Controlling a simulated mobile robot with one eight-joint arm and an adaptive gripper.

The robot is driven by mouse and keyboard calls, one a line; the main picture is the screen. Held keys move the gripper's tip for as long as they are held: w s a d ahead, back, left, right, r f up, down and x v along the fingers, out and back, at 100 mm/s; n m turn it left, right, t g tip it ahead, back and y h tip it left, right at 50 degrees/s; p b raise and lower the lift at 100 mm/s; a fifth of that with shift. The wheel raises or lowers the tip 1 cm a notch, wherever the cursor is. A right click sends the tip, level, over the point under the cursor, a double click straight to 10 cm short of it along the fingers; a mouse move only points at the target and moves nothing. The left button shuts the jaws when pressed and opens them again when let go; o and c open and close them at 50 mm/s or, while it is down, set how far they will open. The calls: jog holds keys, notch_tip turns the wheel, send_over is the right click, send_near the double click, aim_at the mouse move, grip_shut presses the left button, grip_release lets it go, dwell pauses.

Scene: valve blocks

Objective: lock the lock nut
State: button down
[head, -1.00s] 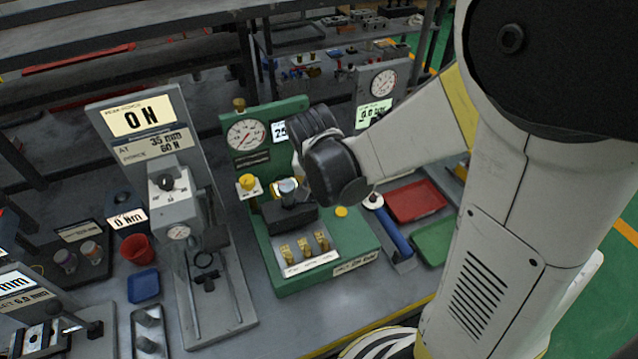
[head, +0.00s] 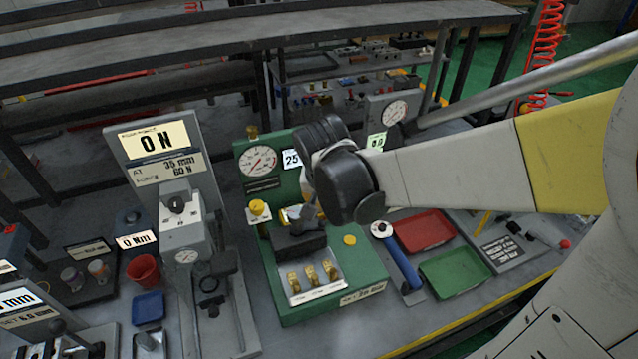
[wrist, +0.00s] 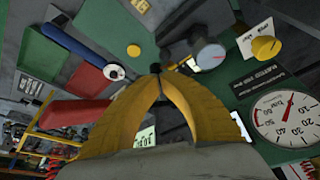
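The green test stand (head: 345,285) carries a dark clamp block (head: 300,246) with a silver, round-topped part on it (head: 308,213). In the wrist view the silver part (wrist: 209,54) is just right of my fingertips, beside the dark block (wrist: 180,42). My gripper (wrist: 155,69) has yellow fingers that come together at their tips; I see nothing held between them. In the head view my dark wrist hangs over the stand's right side and mostly hides the fingers. The lock nut itself is too small or hidden to single out.
A yellow knob (head: 258,208) and a pressure gauge (head: 258,161) are on the stand's left. Several brass fittings (head: 312,279) sit at its front. A blue-handled tool (head: 403,262), red tray (head: 425,232) and green tray (head: 455,273) lie to the right. A grey press (head: 187,235) stands left.

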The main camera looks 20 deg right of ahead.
jog(key=v, duration=0.6)
jog(key=shift+r, duration=0.4)
jog(key=shift+s+a, duration=0.1)
jog(key=shift+s, duration=0.1)
jog(key=s+n+t+y+b, duration=0.1)
jog(key=s+n+t+y, duration=0.1)
jog(key=s+n, duration=0.4)
jog(key=shift+s+a+r+t, duration=0.4)
jog(key=shift+s+t, duration=0.4)
jog(key=shift+s, duration=0.65)
